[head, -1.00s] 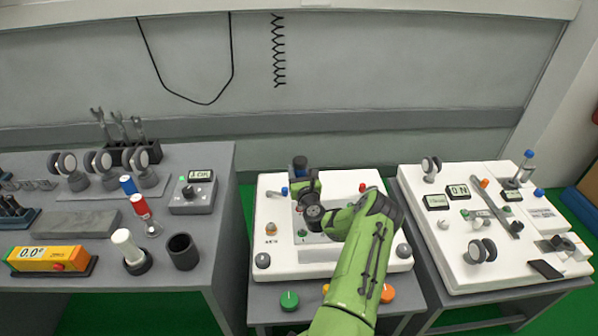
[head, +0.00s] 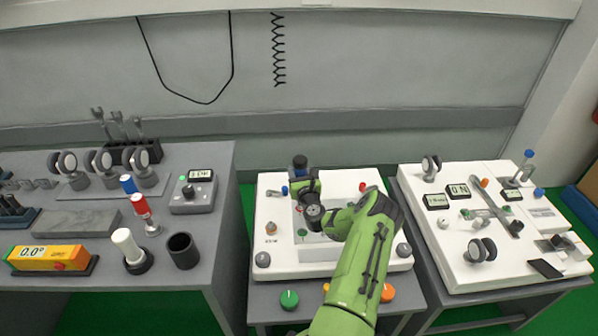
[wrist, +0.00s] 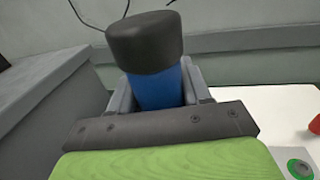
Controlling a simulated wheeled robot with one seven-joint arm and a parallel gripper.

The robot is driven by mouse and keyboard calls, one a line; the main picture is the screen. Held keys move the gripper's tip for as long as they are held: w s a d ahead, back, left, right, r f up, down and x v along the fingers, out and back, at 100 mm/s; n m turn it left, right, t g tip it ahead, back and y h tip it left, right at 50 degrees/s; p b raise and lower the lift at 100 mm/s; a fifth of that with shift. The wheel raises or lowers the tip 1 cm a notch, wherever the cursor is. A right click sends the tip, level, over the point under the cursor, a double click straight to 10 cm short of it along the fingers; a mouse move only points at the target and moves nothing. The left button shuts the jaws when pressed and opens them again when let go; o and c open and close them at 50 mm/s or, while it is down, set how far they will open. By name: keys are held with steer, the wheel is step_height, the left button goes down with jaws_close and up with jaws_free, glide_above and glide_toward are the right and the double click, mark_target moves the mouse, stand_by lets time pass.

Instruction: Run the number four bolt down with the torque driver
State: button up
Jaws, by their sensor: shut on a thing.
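My gripper (head: 302,184) is shut on the torque driver, which has a blue handle and a black cap (head: 300,161). In the wrist view the driver's blue handle (wrist: 160,86) stands roughly upright between the grey fingers. The driver is over the back part of the white-topped middle cart (head: 285,262). Its lower end is hidden by my gripper and arm. I cannot make out the number four bolt or whether the driver's tip touches anything.
The left bench holds a small control box with a display (head: 193,191), a dark cup (head: 183,250) and an orange meter (head: 48,257). The right cart (head: 450,272) carries several small instruments. A red knob (head: 362,187) stands right of my gripper.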

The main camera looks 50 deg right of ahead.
mark_target(299, 159)
steer(key=shift+s+a+f+b, duration=0.1)
steer(key=shift+f+b, duration=0.25)
steer(key=shift+f, duration=0.4)
stand_by(1.8)
step_height(299, 159, up, 7)
steer(key=p, duration=0.5)
steer(key=shift+f, duration=0.2)
